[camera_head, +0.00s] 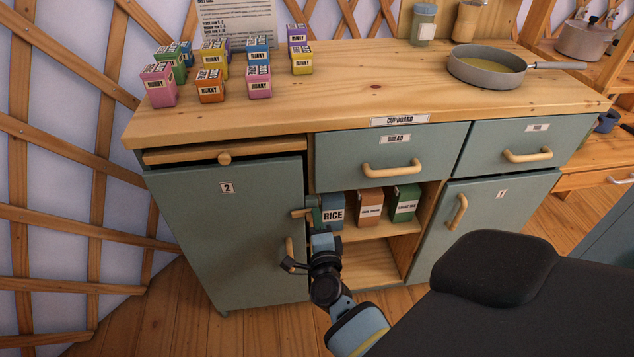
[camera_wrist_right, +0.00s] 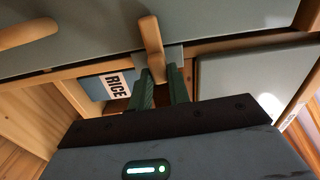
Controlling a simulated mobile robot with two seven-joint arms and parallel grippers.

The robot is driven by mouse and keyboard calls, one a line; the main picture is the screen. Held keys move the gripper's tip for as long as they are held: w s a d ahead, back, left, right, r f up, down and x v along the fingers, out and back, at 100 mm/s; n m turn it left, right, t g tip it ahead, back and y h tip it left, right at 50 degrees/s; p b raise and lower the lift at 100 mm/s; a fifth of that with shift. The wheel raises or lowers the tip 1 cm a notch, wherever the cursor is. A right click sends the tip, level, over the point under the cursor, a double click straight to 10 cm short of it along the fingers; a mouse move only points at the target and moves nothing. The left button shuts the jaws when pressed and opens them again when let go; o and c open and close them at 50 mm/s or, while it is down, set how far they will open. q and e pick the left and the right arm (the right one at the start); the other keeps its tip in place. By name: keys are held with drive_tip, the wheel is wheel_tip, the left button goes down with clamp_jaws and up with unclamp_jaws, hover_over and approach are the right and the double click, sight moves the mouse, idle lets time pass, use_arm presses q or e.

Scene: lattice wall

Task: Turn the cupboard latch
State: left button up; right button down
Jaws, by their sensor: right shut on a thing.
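The cupboard (camera_head: 255,225) is grey-green with a wooden top. Its left door, marked 2, looks closed. The wooden latch (camera_head: 300,213) sits at the upper right edge of that door, beside the open shelf. In the right wrist view the latch (camera_wrist_right: 152,42) is a pale wooden bar reaching down between my fingertips. My right gripper (camera_head: 313,207) is at the latch and shut on it; its dark green fingers (camera_wrist_right: 162,74) flank the latch's lower end. The latch's pivot is not clear to see. My left gripper is not in view.
A RICE box (camera_head: 333,210) stands on the shelf just right of my gripper, with two more boxes beside it. The door handle (camera_head: 289,250) is below the latch. The BREAD drawer (camera_head: 350,150) is above. A pan (camera_head: 486,75) and several tins stand on top.

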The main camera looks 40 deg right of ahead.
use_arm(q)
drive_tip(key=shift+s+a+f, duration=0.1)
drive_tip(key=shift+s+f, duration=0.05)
use_arm(e)
drive_tip(key=shift+m, duration=0.5)
drive_tip(key=c, duration=1.3)
unclamp_jaws()
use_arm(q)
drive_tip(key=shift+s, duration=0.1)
use_arm(e)
drive_tip(key=shift+a, duration=0.1)
